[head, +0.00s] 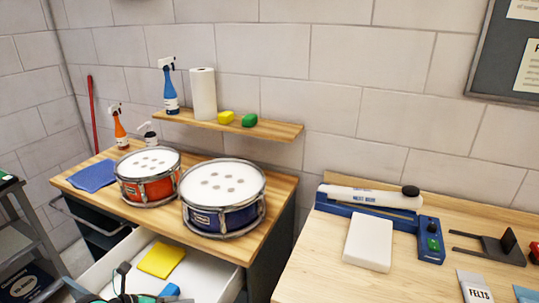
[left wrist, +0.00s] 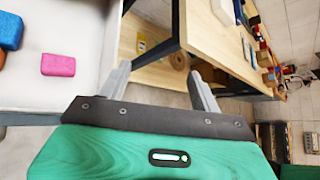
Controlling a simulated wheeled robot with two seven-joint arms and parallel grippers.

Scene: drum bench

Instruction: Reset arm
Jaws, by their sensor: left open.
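My left gripper (left wrist: 162,85) is open and empty in the left wrist view, its two grey fingers spread apart beside the open white drawer (left wrist: 75,95). In the head view, part of my left arm shows at the bottom left, over the drawer (head: 215,276); its fingers cannot be made out there. My right gripper is in neither view. A red drum (head: 147,190) and a larger blue drum (head: 224,219) stand upright on the wooden bench top (head: 262,228), both with white heads carrying several grey dots.
The drawer holds a yellow cloth (head: 161,260) and a pink sponge (left wrist: 58,64). A shelf (head: 280,131) above carries a blue spray bottle (head: 169,88), paper roll (head: 203,95) and two sponges. The right bench (head: 330,262) holds a blue-based device (head: 431,240) and white block (head: 368,242).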

